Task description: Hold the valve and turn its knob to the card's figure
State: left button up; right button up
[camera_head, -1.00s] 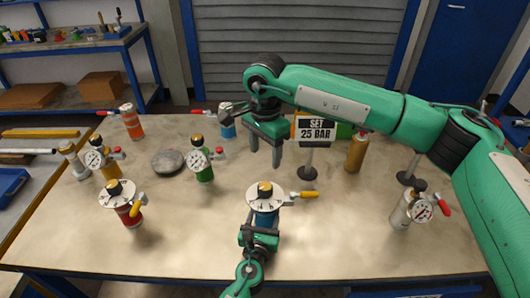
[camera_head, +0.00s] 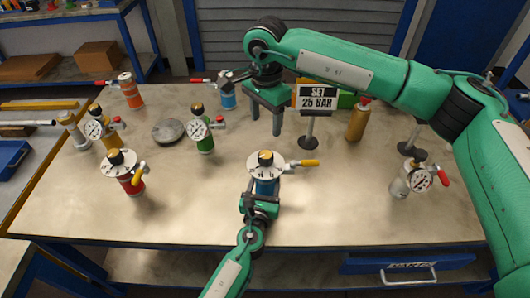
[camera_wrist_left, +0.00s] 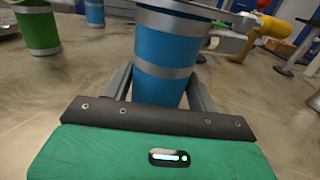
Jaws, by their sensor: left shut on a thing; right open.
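My right gripper (camera_head: 266,122) is open and empty, pointing down behind the valve and above the table. The card (camera_head: 317,98) reads SET 25 BAR and stands on a post behind and right of the valve. The dial's marks are too small to read.
A red valve (camera_head: 130,182), a green valve (camera_head: 204,143) and an orange-yellow valve (camera_head: 108,140) stand to the left. A grey disc (camera_head: 169,131) lies between them. A silver valve (camera_head: 403,185) stands at right, a golden bottle (camera_head: 357,121) behind. The front right tabletop is clear.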

dwell(0.3)
pick_arm(q)
jog(key=o, duration=1.6)
jog(key=shift+s, duration=0.15)
